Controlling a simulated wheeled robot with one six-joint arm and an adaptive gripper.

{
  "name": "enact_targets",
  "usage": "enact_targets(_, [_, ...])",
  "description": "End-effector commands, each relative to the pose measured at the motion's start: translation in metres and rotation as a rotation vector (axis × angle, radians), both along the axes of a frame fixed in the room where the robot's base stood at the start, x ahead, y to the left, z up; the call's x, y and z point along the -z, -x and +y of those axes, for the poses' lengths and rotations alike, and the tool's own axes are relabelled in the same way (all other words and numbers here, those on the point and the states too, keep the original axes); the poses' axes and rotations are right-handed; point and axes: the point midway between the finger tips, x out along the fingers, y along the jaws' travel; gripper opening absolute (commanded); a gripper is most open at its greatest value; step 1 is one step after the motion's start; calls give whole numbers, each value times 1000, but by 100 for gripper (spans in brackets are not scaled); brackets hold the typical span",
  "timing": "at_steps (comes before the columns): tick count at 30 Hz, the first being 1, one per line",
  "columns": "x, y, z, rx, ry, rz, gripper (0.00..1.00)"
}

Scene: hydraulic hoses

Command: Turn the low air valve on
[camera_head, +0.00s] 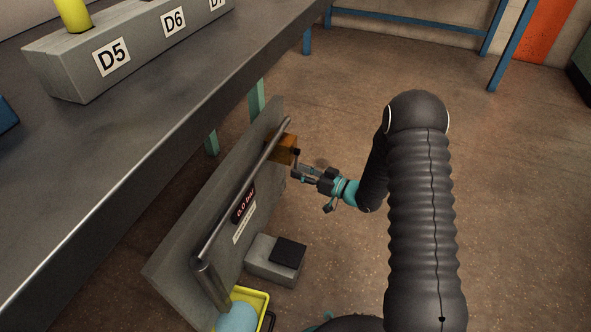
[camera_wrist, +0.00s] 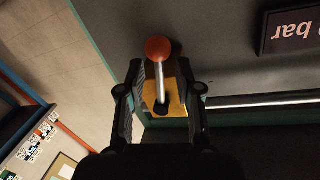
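The air valve is a brass-yellow block (camera_head: 283,149) at the far end of a low grey panel (camera_head: 190,235). In the wrist view, its yellow body (camera_wrist: 174,98) carries a silver lever (camera_wrist: 160,82) with a red-orange ball knob (camera_wrist: 158,49). My gripper (camera_head: 302,170) is at the valve, seen from the side in the head view. In the wrist view, its two black fingers (camera_wrist: 160,68) stand apart on either side of the lever, with gaps visible. The panel's display (camera_head: 243,204) reads 0.0 bar; part of it shows upside down in the wrist view (camera_wrist: 291,29).
A metal pipe (camera_head: 240,190) runs along the panel. A grey block with a black top (camera_head: 262,270) and a yellow tray (camera_head: 262,297) holding a pale blue round thing stand below. The workbench (camera_head: 150,150) overhangs on the left. Floor at the right is open.

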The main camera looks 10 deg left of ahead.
Motion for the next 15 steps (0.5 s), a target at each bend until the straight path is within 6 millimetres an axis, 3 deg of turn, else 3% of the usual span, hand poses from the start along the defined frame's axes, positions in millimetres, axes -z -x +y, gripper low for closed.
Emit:
enact_targets(9, [-3,25,-59,5,1,3,34])
enact_targets(15, [-4,35,-81,3,1,1,34])
